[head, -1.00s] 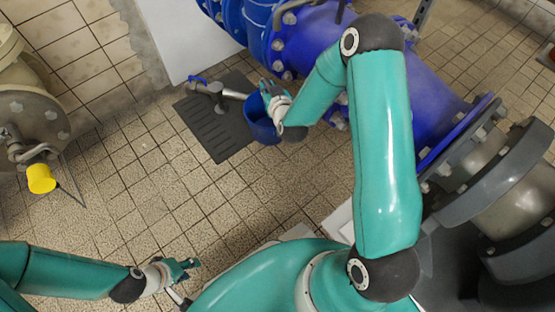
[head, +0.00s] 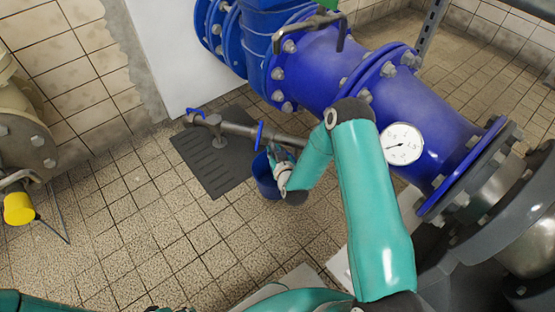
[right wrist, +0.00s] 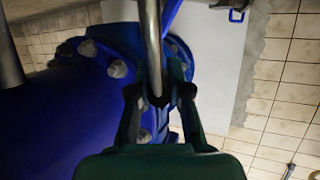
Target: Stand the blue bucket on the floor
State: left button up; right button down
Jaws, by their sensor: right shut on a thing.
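The blue bucket (head: 266,180) is in the middle of the head view, below the tap pipe and at the lower right of the dark floor mat. My right gripper (head: 279,158) is at its upper right side and is shut on it. The gripper and forearm cover part of the bucket. I cannot tell whether its bottom touches the floor. In the right wrist view my right fingertips (right wrist: 160,95) close around a thin grey rod, and the bucket body is not clear there. My left gripper (head: 170,309) barely shows at the bottom edge.
A dark ribbed mat (head: 210,165) lies under a metal tap pipe (head: 240,130) with blue handles. A big blue flanged pipe (head: 325,50) with a gauge (head: 403,144) runs behind my right arm. The tiled floor (head: 130,230) is clear at left and front.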

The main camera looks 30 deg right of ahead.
notch_tip(320, 180, down, 4)
jog(key=shift+r+b, duration=0.1)
jog(key=shift+b, duration=0.7)
jog(key=c, duration=1.1)
grip_release()
